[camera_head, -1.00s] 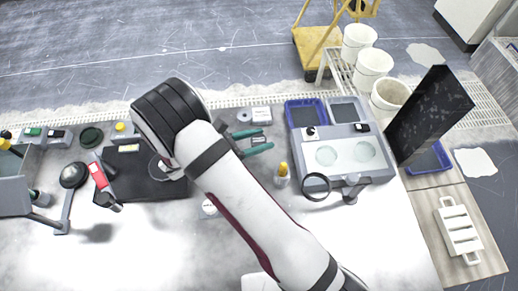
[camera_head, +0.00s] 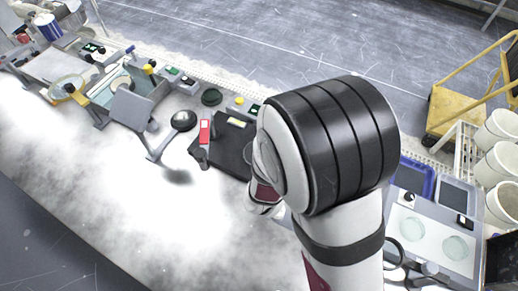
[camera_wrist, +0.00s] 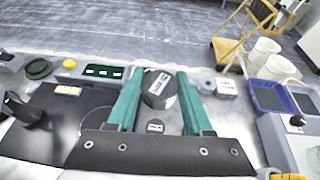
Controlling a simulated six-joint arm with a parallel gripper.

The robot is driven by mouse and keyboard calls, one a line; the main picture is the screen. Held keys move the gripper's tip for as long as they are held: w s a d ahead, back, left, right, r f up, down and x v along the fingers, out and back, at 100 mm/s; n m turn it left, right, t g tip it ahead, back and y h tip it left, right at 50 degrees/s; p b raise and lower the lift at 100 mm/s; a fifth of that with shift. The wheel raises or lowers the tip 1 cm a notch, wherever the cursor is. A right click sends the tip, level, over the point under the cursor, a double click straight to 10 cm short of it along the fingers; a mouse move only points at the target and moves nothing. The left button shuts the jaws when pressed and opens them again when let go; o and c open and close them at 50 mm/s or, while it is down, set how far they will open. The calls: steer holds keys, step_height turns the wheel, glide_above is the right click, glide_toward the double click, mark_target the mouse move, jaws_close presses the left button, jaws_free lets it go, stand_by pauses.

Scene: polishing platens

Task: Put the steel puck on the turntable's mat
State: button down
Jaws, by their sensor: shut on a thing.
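In the wrist view, my gripper (camera_wrist: 158,72) has two teal fingers shut on a dark grey puck with a white label, the steel puck (camera_wrist: 158,100). It is held between the fingers. In the head view my own arm hides the fingers and the puck.
A black pad (camera_head: 232,148) lies beside my arm, with a red-faced device (camera_head: 205,135) at its left edge. A black disc on a stand (camera_head: 184,121) is further left. Control boxes (camera_head: 172,76) line the back. The pale bench front (camera_head: 110,175) is clear.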

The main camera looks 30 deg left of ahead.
steer(key=a+f, duration=0.1)
steer(key=a, duration=0.2)
steer(key=s+a+f, duration=0.1)
steer(key=a+f, duration=0.1)
steer(key=a, duration=0.1)
steer(key=a+f, duration=0.2)
steer(key=a, duration=0.1)
steer(key=shift+s+f, duration=0.25)
steer(key=shift+s, duration=0.05)
steer(key=shift+a+f, duration=0.2)
steer(key=shift+f, duration=0.95)
steer(key=shift+a+f, duration=0.15)
steer(key=shift+f, duration=0.95)
steer(key=shift+c, duration=1.5)
jaws_free()
steer(key=shift+f, duration=0.15)
